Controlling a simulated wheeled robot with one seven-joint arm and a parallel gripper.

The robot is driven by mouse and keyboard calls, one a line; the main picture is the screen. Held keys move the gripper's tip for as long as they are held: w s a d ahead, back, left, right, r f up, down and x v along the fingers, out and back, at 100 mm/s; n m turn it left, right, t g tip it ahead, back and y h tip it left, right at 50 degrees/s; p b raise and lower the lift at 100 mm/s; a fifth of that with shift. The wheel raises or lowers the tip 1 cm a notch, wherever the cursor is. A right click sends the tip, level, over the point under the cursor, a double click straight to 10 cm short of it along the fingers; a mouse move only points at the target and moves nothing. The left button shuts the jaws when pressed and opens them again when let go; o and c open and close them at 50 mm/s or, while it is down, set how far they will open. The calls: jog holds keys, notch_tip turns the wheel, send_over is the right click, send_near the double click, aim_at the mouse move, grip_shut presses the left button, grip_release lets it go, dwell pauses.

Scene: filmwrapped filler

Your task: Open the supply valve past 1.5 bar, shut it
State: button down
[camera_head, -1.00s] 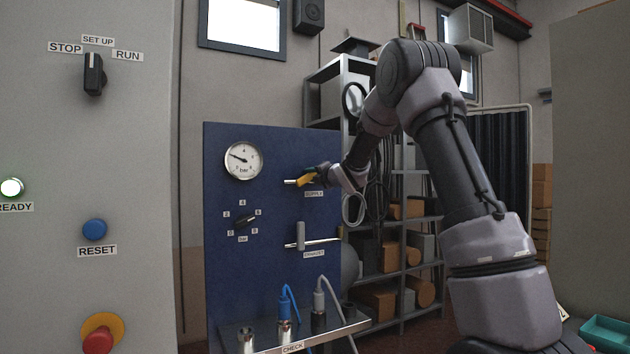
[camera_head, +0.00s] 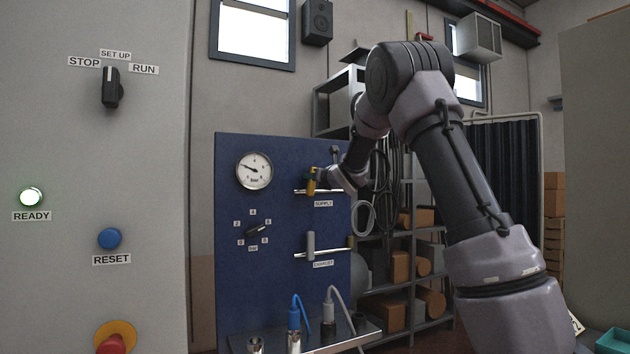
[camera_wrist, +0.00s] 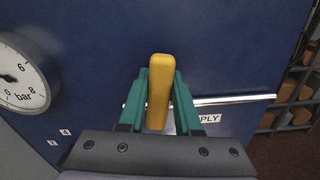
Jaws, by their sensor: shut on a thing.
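The supply valve's yellow handle (camera_head: 311,182) sits on a pipe above the SUPPLY label (camera_head: 323,203) on the blue panel. It stands upright, across the pipe, and shows large in the wrist view (camera_wrist: 158,90). My gripper (camera_wrist: 160,88) has its green fingers on both sides of the handle and is shut on it; it also shows in the head view (camera_head: 318,181). The round bar gauge (camera_head: 254,170) is left of the valve. Its needle points up and left, at roughly 2. In the wrist view the gauge (camera_wrist: 20,80) is cut off.
Below is a second valve with a grey upright handle (camera_head: 310,244). A black selector knob (camera_head: 257,231) is to its left. A shelf (camera_head: 346,330) with blue and grey plugs juts out below. A control cabinet (camera_head: 150,200) stands at left, racks behind at right.

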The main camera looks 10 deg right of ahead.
jog(key=shift+s+a+n, duration=0.15)
jog(key=shift+a+n, duration=0.3)
jog(key=shift+n, duration=0.55)
jog(key=shift+f, duration=0.1)
jog(key=c, duration=0.6)
grip_release()
jog(key=v, duration=1)
jog(key=shift+s, duration=0.4)
jog(key=shift+d, duration=0.15)
